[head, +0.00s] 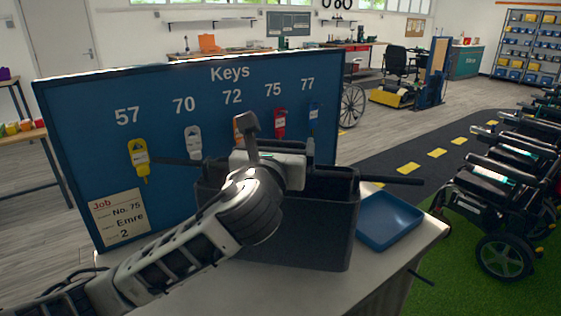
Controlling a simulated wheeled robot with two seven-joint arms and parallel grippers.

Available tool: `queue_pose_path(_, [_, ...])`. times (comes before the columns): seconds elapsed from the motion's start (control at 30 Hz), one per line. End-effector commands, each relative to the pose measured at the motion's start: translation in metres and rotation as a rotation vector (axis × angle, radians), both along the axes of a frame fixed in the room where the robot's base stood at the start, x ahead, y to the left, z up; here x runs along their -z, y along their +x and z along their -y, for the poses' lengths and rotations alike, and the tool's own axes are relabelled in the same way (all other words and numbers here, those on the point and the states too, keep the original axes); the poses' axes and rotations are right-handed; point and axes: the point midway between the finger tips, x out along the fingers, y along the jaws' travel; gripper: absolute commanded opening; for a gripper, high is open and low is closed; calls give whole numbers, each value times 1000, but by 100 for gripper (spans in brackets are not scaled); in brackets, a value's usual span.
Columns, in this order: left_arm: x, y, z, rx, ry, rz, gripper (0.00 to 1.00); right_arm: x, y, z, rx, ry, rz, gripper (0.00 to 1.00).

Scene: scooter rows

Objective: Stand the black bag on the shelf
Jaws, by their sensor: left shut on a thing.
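The black bag (325,228) is a dark, upright, box-like bag, open at the top, in the middle of the head view in front of the key board. Dark bars stick out to the left and right near its top. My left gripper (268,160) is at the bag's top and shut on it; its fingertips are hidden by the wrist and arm. The arm also covers the bag's left part. I cannot tell whether the bag's base touches the pale counter (400,250) below. A metal shelf unit (528,48) stands far back right. My right gripper is out of view.
The blue key board (85,150) has numbered hooks with key tags and a job card (120,217). A blue tray (388,220) lies on the counter right of the bag. Mobility scooters (500,190) stand in a row at right. The dark lane (400,140) is clear.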

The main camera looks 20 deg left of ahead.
Motion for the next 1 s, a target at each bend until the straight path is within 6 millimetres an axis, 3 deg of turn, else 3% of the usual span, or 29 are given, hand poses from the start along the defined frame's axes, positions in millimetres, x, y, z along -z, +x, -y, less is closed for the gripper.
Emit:
queue_pose_path(0.17, [7,2,-4,-1,0,6,48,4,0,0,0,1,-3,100])
queue_pose_path(0.27, [17,4,-9,-2,1,4,48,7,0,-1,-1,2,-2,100])
queue_pose_path(0.37, [32,3,-9,-4,-1,8,48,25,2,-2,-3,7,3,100])
queue_pose_path(0.5, [45,2,-11,-8,-1,8,48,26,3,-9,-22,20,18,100])
queue_pose_path(0.97, [46,1,-12,-10,1,6,48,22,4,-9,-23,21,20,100])
queue_pose_path(1.0, [47,2,-12,-11,1,2,99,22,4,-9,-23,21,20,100])
